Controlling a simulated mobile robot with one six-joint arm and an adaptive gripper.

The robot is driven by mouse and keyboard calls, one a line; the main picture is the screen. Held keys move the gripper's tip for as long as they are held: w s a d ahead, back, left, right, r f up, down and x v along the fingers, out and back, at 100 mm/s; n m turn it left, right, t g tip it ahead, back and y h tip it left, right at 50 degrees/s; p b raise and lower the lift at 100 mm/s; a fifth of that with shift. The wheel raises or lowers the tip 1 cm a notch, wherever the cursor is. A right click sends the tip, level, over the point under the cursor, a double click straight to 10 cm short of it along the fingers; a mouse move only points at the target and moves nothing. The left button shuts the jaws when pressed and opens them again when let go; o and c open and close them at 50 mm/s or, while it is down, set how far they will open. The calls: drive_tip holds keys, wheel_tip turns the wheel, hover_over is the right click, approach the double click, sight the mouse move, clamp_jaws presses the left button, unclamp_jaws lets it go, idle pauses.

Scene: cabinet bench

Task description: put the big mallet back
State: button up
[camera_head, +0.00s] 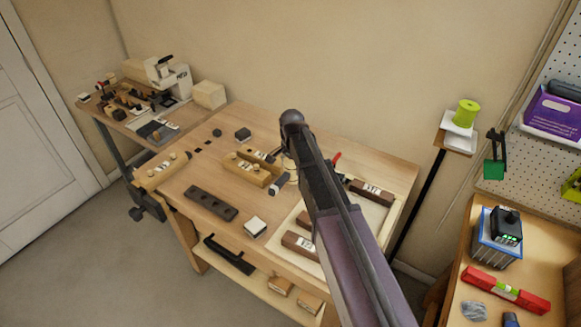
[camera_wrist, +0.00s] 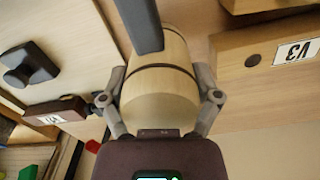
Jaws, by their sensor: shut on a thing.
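A big pale wooden cylinder with dark bands, which looks like the mallet's head (camera_wrist: 160,98), fills the middle of the wrist view. My gripper (camera_wrist: 161,82) is shut on it, with one finger on each side. A dark grey bar (camera_wrist: 140,22) crosses its upper end; I cannot tell whether it is the handle. In the head view the pale mallet (camera_head: 292,178) shows only in part over the middle of the bench (camera_head: 225,190), beside my arm. I cannot tell whether it touches the bench top.
A labelled wooden block (camera_head: 248,170) lies close by on the left, and also shows in the wrist view (camera_wrist: 265,58). A pale tray (camera_head: 384,212) with dark brown labelled blocks (camera_head: 371,190) is on the right. A dark slotted bar (camera_head: 211,203) and a small white-topped block (camera_head: 255,227) lie in front.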

drive_tip(key=shift+f+b, duration=1.9)
drive_tip(key=shift+f, duration=0.05)
idle(3.1)
drive_tip(key=o, duration=1.1)
drive_tip(key=shift+r, duration=0.1)
drive_tip(key=shift+s+r+p, duration=0.1)
drive_tip(key=shift+r+p, duration=3.4)
drive_tip(key=shift+p, duration=0.05)
drive_tip(key=shift+d, duration=0.1)
